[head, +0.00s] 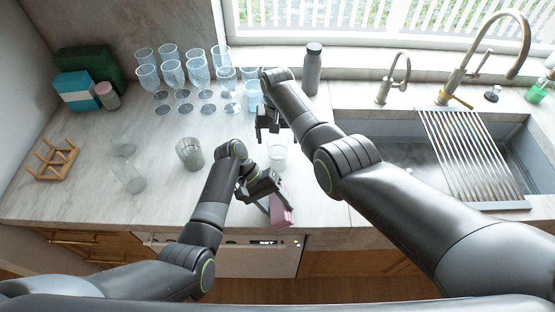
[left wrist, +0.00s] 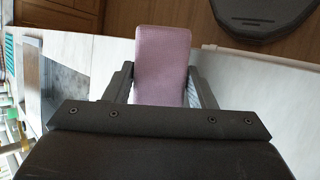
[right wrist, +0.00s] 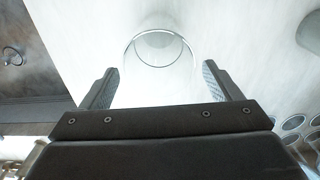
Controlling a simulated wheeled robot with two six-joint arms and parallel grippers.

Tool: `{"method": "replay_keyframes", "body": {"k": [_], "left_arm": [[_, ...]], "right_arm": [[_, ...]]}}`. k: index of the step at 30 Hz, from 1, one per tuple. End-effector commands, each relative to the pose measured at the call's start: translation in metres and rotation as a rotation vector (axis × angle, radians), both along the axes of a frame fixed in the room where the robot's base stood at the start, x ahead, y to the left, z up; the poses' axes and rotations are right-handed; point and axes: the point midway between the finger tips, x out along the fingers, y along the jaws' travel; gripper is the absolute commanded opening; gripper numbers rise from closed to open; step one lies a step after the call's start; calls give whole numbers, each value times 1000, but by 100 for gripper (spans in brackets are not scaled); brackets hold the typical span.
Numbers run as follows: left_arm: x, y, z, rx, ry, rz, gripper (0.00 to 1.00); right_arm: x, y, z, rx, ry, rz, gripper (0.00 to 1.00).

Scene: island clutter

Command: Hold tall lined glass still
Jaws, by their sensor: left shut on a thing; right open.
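A clear glass (head: 277,152) stands on the counter just beyond my right gripper (head: 270,132). In the right wrist view its round rim (right wrist: 160,48) lies ahead of and between the open fingers, apart from both; lines on it are too faint to tell. My right gripper is empty. My left gripper (head: 268,194) is shut on a pink block (head: 282,211), near the counter's front edge. The pink block fills the gap between the fingers in the left wrist view (left wrist: 163,62). A greyish, ridged-looking glass (head: 190,153) stands further left.
Another clear glass (head: 128,176) stands at the left, near a wooden rack (head: 53,160). Several blue stemmed glasses (head: 172,72) stand at the back. A grey bottle (head: 312,70) stands by the window. The sink with a drying rack (head: 470,155) is at the right.

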Motion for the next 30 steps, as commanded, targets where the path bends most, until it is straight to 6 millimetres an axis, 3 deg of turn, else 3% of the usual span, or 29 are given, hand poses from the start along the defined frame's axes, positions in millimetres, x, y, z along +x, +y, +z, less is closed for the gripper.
{"method": "replay_keyframes", "body": {"k": [11, 15, 24, 30], "left_arm": [[0, 0, 0, 0, 0, 0, 28], [0, 0, 0, 0, 0, 0, 28], [0, 0, 0, 0, 0, 0, 28], [0, 0, 0, 0, 0, 0, 28]], "right_arm": [[1, 1, 13, 1, -1, 0, 84], [0, 0, 32, 2, -2, 0, 84], [1, 0, 95, 1, -4, 0, 84], [1, 0, 116, 0, 0, 0, 84]]}}
